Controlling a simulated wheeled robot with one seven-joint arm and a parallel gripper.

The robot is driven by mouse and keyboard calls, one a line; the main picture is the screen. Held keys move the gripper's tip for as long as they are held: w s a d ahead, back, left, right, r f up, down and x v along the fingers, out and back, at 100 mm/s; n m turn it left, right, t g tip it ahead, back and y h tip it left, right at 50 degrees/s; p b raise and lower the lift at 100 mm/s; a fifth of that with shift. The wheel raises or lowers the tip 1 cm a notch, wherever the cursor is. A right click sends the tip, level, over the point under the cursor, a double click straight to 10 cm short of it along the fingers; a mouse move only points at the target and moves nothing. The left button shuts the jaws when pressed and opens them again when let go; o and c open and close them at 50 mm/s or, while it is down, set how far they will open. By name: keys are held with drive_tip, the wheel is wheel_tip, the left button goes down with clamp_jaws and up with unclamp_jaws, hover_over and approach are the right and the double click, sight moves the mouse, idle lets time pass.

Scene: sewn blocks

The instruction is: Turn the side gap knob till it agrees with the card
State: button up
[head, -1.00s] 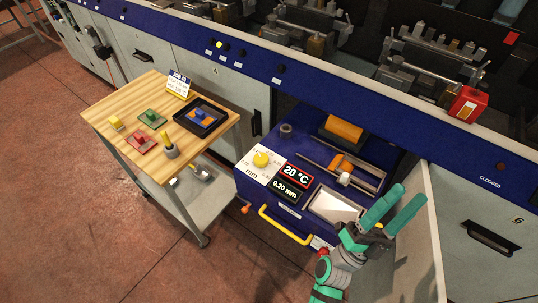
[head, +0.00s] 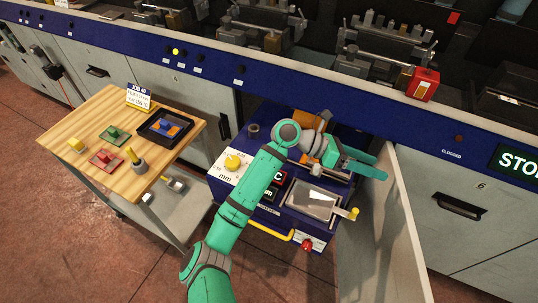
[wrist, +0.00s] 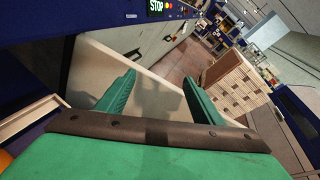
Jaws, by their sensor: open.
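A yellow knob (head: 233,162) sits on a white dial plate (head: 224,172) marked in mm, at the left of the blue drawer unit. Its pointer setting is too small to read. The job card (head: 139,98) stands at the back of the wooden cart; its heading looks like JOB 40 and the lines below are blurred. My gripper (head: 378,164) is open and empty above the unit's right side, pointing right, away from the dial. Its spread fingers also show in the wrist view (wrist: 160,82). My arm hides most of the black display (head: 272,190) beside the dial.
The wooden cart (head: 85,120) holds small coloured blocks and a black tray (head: 168,127). A metal tray (head: 314,203) and a smaller yellow knob (head: 353,213) are at the unit's right front. An open panel (head: 385,210) stands just right.

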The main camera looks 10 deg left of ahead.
drive_tip(key=w+a+f+y, duration=0.4)
drive_tip(key=a, duration=0.4)
drive_tip(key=t+y, duration=0.2)
drive_tip(key=y, duration=0.9)
approach(232, 161)
drive_tip(key=shift+n, duration=0.3)
drive_tip(key=f, duration=0.8)
drive_tip(key=shift+w, duration=0.3)
drive_tip(key=shift+f, duration=0.2)
drive_tip(key=shift+a, duration=0.1)
drive_tip(key=shift+s, duration=0.1)
drive_tip(key=c, duration=1)
drive_tip(key=shift+c, duration=0.2)
